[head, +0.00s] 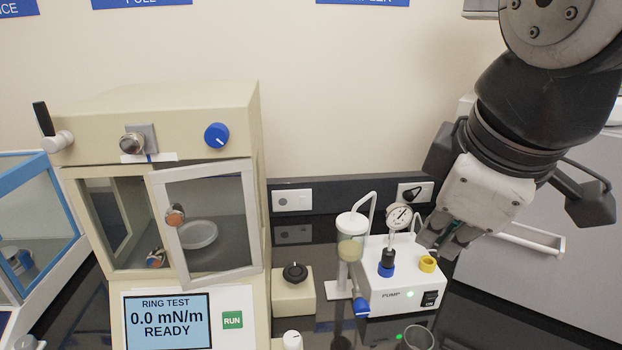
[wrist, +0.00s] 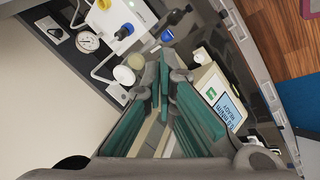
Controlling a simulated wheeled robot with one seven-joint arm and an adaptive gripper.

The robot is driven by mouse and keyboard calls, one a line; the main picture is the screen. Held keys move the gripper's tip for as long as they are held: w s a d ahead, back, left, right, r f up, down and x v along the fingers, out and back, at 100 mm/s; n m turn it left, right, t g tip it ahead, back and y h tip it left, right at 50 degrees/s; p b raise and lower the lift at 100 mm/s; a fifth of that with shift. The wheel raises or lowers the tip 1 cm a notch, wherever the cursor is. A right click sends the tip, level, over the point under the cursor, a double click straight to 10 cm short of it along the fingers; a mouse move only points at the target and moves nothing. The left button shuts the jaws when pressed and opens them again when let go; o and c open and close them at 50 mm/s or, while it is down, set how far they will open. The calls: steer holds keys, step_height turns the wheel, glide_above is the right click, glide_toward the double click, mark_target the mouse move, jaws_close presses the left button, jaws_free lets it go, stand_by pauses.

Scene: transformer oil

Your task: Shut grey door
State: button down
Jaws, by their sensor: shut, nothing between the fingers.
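The grey-framed glass door (head: 204,230) is on the front of the cream ring test instrument (head: 190,105). It stands ajar, swung outward, with its left edge away from the frame and a round copper-coloured knob (head: 175,215) on it. The left part of the chamber opening is uncovered, and a glass dish (head: 198,234) shows inside. My gripper (head: 440,243) is shut and empty, beside the pump at the right, well apart from the door. In the wrist view my gripper (wrist: 161,68) shows shut fingers; they cover much of the instrument, and I cannot make out the door there.
A white pump unit (head: 392,283) with a gauge (head: 399,216) and a glass vessel (head: 351,243) stands between my gripper and the instrument. A cream block with a black knob (head: 294,273) is beside the instrument. A blue-framed case (head: 38,215) stands at the left.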

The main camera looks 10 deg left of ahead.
mark_target(167, 223)
steer(key=s+a+r+n+g+y, duration=0.1)
steer(key=s+a+r+n, duration=0.15)
steer(key=a+n, duration=1.2)
steer(key=s+a+r+n+y, duration=0.1)
steer(key=a+r+n, duration=0.2)
steer(key=a+n, duration=1.2)
steer(key=shift+m, duration=0.25)
steer(key=shift+w+a+f+p, duration=0.5)
steer(key=shift+w+a+f, duration=0.5)
steer(key=shift+f, duration=0.6)
steer(key=shift+w+a+f+p, duration=0.6)
steer(key=shift+w+f, duration=0.55)
steer(key=shift+f, duration=0.4)
steer(key=shift+w+a+f+p, duration=0.4)
steer(key=shift+w+a+f, duration=0.6)
steer(key=shift+f, duration=0.6)
steer(key=shift+w, duration=0.15)
